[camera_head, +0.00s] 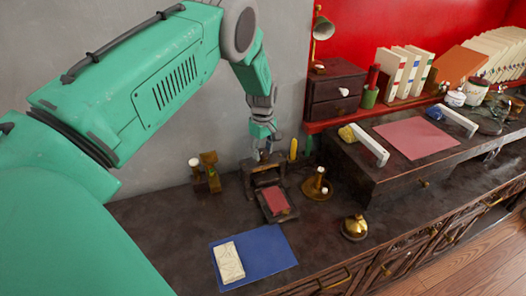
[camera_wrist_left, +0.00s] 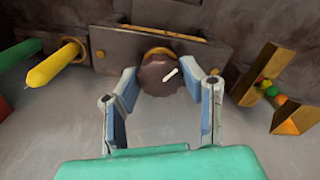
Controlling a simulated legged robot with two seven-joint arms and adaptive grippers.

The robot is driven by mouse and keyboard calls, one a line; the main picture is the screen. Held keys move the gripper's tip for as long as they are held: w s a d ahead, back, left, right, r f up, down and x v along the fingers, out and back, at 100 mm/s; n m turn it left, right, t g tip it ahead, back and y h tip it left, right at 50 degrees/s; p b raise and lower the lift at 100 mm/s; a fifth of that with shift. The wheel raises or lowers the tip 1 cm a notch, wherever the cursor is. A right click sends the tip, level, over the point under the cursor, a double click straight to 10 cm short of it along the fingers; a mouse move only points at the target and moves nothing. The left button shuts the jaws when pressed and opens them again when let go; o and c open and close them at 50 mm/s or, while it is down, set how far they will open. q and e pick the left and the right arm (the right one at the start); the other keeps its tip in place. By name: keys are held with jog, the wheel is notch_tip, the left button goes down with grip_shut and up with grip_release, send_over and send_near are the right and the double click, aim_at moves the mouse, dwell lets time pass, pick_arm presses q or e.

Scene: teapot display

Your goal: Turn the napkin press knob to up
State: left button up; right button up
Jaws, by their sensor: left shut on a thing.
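The napkin press (camera_head: 262,171) is a dark stand on the table by the grey wall, with a red pad (camera_head: 275,201) in front of it. Its knob (camera_wrist_left: 158,76) is dark and round with a white mark, which lies tilted in the left wrist view. My left gripper (camera_head: 263,152) is at the top of the press, shut on the knob, with a finger on each side in the left wrist view (camera_wrist_left: 171,84). In the head view the gripper hides the knob. My right gripper is not in view.
A yellow stick (camera_head: 293,148) stands close right of the press, and a brass holder (camera_head: 211,171) stands left. A brass candle stand (camera_head: 317,184), a brass bell (camera_head: 354,227) and a blue mat (camera_head: 270,255) with a pale block (camera_head: 229,262) are nearby.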

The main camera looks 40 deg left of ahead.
aim_at(263, 150)
pick_arm(q)
jog(key=n, duration=0.6)
jog(key=shift+w+r+n, duration=0.3)
jog(key=shift+w, duration=0.05)
dwell(0.5)
jog(key=o, duration=1.1)
jog(key=shift+o, duration=0.2)
jog(key=shift+f, duration=0.15)
jog(key=shift+s, duration=0.1)
jog(key=shift+r, duration=0.45)
notch_tip(263, 150, up, 11)
